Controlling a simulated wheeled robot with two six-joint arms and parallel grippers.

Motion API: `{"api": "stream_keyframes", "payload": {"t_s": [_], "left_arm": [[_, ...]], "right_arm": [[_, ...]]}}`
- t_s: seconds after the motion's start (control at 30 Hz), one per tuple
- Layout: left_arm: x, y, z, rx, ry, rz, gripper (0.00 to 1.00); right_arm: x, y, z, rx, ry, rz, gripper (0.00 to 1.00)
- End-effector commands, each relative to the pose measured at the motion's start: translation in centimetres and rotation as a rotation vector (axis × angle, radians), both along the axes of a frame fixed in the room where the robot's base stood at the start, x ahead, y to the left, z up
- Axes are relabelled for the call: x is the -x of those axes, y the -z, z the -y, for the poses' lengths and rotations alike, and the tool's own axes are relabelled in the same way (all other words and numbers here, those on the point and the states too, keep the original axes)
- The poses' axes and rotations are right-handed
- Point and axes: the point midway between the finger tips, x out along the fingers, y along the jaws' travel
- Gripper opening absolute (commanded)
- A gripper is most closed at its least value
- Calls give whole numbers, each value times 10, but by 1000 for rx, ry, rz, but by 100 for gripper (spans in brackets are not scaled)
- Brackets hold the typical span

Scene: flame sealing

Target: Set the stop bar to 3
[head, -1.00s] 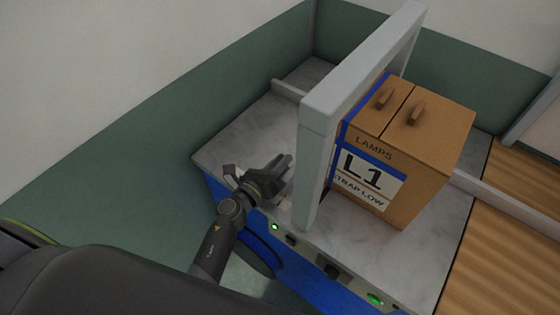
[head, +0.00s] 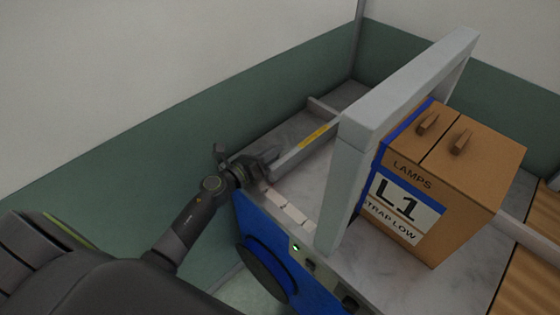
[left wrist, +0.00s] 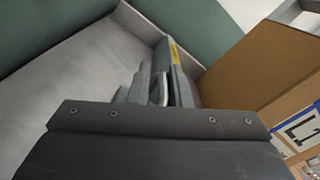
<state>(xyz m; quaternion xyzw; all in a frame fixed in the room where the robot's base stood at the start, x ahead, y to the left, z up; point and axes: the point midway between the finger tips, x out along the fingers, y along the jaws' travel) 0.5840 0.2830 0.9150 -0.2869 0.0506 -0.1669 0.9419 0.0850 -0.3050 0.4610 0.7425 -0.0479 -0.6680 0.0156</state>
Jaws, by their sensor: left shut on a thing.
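The stop bar (head: 318,138) is a grey bar with a yellow label, lying across the grey table top left of the arch. My left gripper (head: 266,164) is at its near end, shut on it. In the left wrist view, the bar (left wrist: 181,70) runs away from my fingers (left wrist: 158,84), which hide its near end. A row of pale scale marks (head: 288,208) runs along the table's front edge, between the gripper and the arch's near post. Their numbers are too small to read. My right gripper is not in view.
The grey arch (head: 347,170) stands over the table. A brown carton (head: 470,190) labelled L1, "LAMPS", "STRAP LOW", with a blue strap at its left edge, stands just right of it and also shows in the left wrist view (left wrist: 255,75). Table space left of the bar is bare.

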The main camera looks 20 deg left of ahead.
Motion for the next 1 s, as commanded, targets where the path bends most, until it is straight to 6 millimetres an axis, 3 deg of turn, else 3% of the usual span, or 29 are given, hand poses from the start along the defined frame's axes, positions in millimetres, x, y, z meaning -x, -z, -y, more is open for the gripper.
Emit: {"api": "stream_keyframes", "payload": {"t_s": [0.27, 0.3, 0.4, 0.77, 1.0], "left_arm": [[-2, -3, -1, 3, -2, 4, 0], [-2, -4, -1, 3, -3, 4, 21], [-1, -3, -1, 1, -2, 3, 32], [5, 0, -4, -1, -3, 0, 32], [44, 4, -18, -3, -3, -2, 32]], "right_arm": [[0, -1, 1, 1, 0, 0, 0], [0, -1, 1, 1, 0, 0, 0], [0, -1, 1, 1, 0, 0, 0], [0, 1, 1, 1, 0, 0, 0], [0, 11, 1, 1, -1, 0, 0]]}}
